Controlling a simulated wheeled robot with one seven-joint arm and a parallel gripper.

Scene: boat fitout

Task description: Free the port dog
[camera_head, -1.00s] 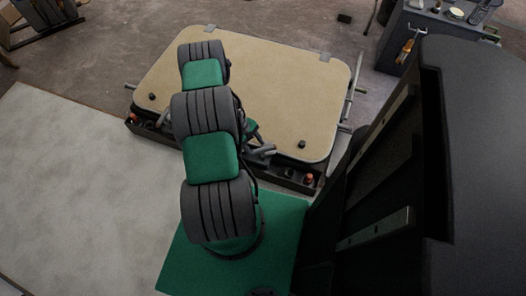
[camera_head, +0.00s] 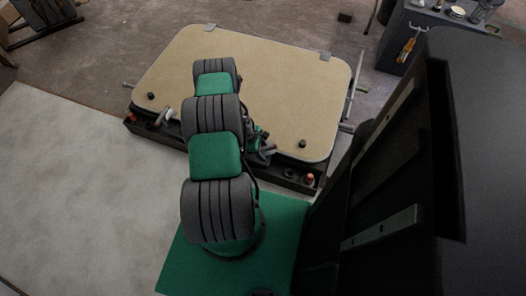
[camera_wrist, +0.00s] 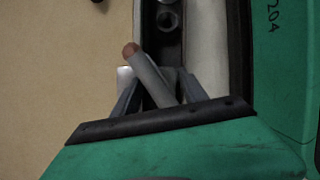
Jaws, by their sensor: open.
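The hatch lid (camera_head: 240,75) is a beige panel with a pale rim, lying in front of me. A grey lever with a reddish-brown end (camera_wrist: 150,75), apparently a dog handle, slants between the fingers of my gripper (camera_wrist: 158,88) in the wrist view. My gripper (camera_head: 262,150) is open near the lid's front edge, right of the middle. I cannot tell if a finger touches the lever. Another pale lever (camera_head: 163,116) shows at the front left of the lid. The pictures do not label which is port.
A dark tray-like front ledge (camera_head: 165,138) runs along the lid, with a red-topped piece at each end. Black knobs (camera_head: 301,144) stand on the lid. A tall dark cabinet (camera_head: 400,180) blocks the right. A tool bench (camera_head: 420,30) stands at the back right. The floor at left is clear.

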